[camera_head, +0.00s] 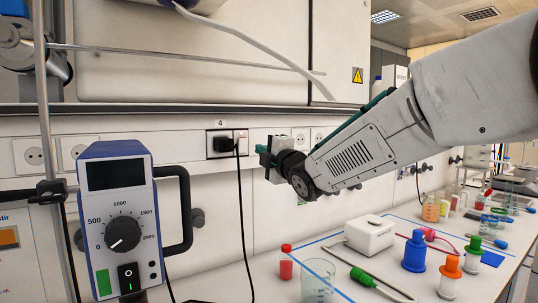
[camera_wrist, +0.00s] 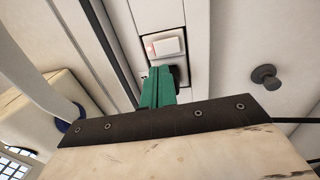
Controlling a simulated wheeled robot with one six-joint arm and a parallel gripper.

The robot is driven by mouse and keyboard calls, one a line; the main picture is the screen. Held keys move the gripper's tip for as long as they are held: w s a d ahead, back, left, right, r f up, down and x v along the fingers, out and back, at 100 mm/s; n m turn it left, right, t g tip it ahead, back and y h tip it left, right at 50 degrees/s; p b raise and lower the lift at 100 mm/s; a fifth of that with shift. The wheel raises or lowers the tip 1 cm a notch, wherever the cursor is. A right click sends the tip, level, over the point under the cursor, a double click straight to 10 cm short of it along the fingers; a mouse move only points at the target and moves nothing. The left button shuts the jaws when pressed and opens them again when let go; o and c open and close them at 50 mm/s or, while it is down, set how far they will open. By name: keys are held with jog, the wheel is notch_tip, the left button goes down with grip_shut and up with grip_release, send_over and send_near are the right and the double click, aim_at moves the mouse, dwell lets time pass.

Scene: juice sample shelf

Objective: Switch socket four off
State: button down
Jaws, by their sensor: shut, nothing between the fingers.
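Socket four (camera_head: 213,134) is on the wall strip under a small label "4", with a black plug (camera_head: 222,145) in it and a cable hanging down. Its white switch (camera_head: 241,136) is right of the plug. In the wrist view the switch (camera_wrist: 170,47) shows a reddish spot at one edge, just beyond my fingertips. My gripper (camera_head: 262,151) is right of the socket, its green fingers closed together and empty. In the wrist view the fingers (camera_wrist: 158,80) point toward the socket and partly hide the plug (camera_wrist: 175,76). I cannot tell whether they touch anything.
A blue mixer unit (camera_head: 115,215) on a metal stand is at the front left. Other sockets (camera_head: 34,155) line the wall strip. The bench below holds a beaker (camera_head: 318,279), a red-capped vial (camera_head: 286,264), a white device (camera_head: 369,237) and coloured bottles.

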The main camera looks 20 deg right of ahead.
aim_at(244, 141)
jog(key=x, duration=0.8)
jog(key=shift+w+a+r, duration=0.1)
jog(key=shift+w+r, duration=0.05)
dwell(0.4)
jog(key=s+d+r, duration=0.2)
jog(key=s, duration=1.1)
jog(key=shift+s+d, duration=0.35)
jog(key=shift+d, duration=0.05)
jog(key=shift+f+g, duration=0.1)
jog(key=shift+g, duration=0.2)
